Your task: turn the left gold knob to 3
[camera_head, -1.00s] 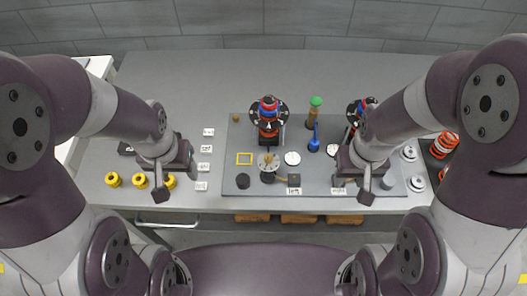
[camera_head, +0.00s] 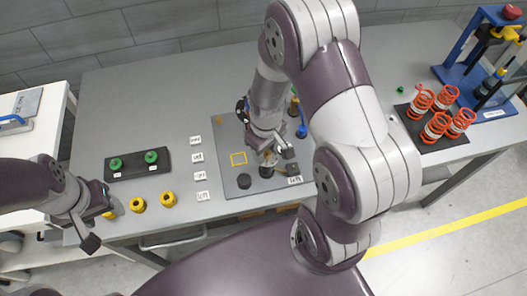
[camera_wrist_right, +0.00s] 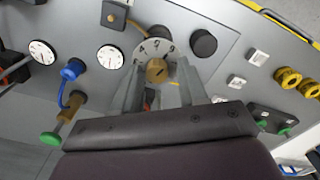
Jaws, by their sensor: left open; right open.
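The left gold knob (camera_wrist_right: 157,70) sits on a round pale dial (camera_wrist_right: 141,47) in the right wrist view. A few dark marks show on the dial's rim; I cannot tell which number the knob points to. My right gripper (camera_wrist_right: 158,87) is open, with one finger on each side of the knob; I cannot tell whether they touch it. In the head view my right gripper (camera_head: 274,157) is over the dial and mostly hides the knob. My left gripper (camera_head: 88,241) is open and empty at the lower left, in front of the table edge.
White gauges (camera_wrist_right: 109,57) and a blue valve (camera_wrist_right: 73,70) are near the knob.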

